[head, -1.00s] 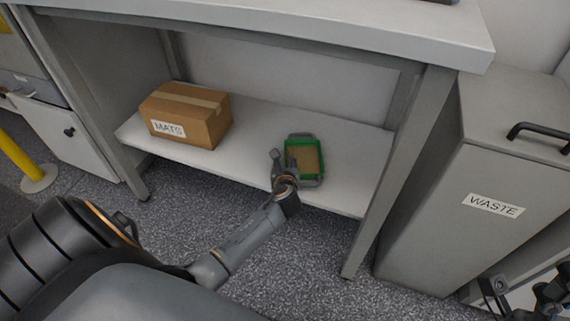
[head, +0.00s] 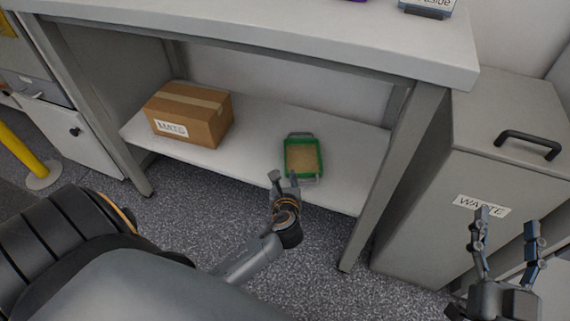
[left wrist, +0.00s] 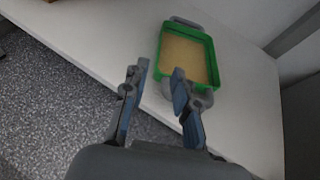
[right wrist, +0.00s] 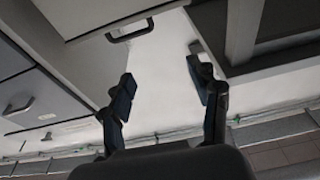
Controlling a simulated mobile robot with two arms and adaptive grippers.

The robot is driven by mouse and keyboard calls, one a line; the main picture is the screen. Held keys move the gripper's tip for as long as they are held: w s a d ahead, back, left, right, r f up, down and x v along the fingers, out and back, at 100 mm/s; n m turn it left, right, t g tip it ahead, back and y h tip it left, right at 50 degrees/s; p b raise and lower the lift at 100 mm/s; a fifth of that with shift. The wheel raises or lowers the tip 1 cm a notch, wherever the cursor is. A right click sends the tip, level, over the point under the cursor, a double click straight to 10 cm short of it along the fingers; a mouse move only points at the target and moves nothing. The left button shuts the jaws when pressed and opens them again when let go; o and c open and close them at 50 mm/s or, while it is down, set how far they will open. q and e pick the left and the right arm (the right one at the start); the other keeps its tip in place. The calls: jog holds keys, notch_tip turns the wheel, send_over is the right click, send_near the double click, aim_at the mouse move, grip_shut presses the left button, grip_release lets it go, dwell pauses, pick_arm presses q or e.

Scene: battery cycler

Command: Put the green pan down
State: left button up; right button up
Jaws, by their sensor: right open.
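The green pan (head: 288,160) rests on the white lower shelf of the bench, with a tan floor inside and grey handles at its ends. It also shows in the left wrist view (left wrist: 163,52). My left gripper (head: 284,176) is just in front of the pan's near handle. In the left wrist view my left gripper (left wrist: 158,82) has its fingers apart with nothing between them, and one finger overlaps the near handle in the picture; I cannot tell whether they touch. My right gripper (head: 505,222) is open and empty, raised in front of the waste bin.
A cardboard box (head: 188,114) stands on the lower shelf (head: 258,135) left of the pan. The grey waste bin (head: 425,235) stands right of the bench leg (head: 398,165). The bench top (head: 250,22) overhangs the shelf. A yellow post (head: 22,155) is at far left.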

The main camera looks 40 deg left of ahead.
pick_arm(q)
jog(key=s+d+r+n+t+h, duration=0.2)
jog(key=d+r+n+t+h, duration=0.2)
jog(key=d+r+n+h, duration=0.65)
jog(key=s+d+r+n+t+h, duration=0.1)
jog(key=s+d+r+n, duration=0.1)
jog(key=r+n, duration=0.5)
jog(key=s+d+r+n+t, duration=0.2)
jog(key=d+r+n, duration=0.3)
jog(key=r+n, duration=0.3)
jog(key=shift+s+r+t+h, duration=0.3)
jog(key=shift+s+r+h, duration=0.1)
jog(key=shift+r, duration=0.25)
pick_arm(e)
notch_tip(320, 180, down, 2)
jog(key=shift+w+d+f+g, duration=0.1)
jog(key=shift+w+d+g, duration=0.05)
jog(key=shift+g, duration=0.55)
pick_arm(q)
jog(key=shift+d+n, duration=0.1)
jog(key=shift+n, duration=0.15)
